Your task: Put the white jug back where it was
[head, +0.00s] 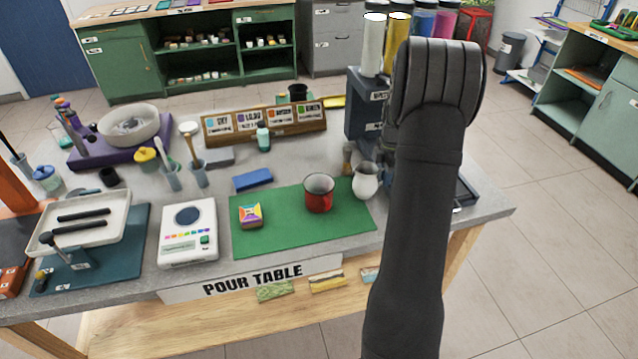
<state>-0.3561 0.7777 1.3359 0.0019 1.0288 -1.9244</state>
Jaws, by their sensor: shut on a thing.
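The white jug (366,182) is at the right end of the green mat (285,240), just right of a red mug (319,193). Its right side is close against the edge of my dark arm in the picture. My gripper (385,160) is mostly hidden behind my forearm, with only dark parts showing beside the jug. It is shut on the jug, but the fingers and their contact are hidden. I cannot tell whether the jug's base touches the surface.
A small colourful block (250,215) lies on the mat's left part. A white scale (188,232) stands left of it, a blue block (253,179) behind it. A dark dispenser (364,105) with coloured tubes stands behind the jug. Bare mat lies in front of the mug.

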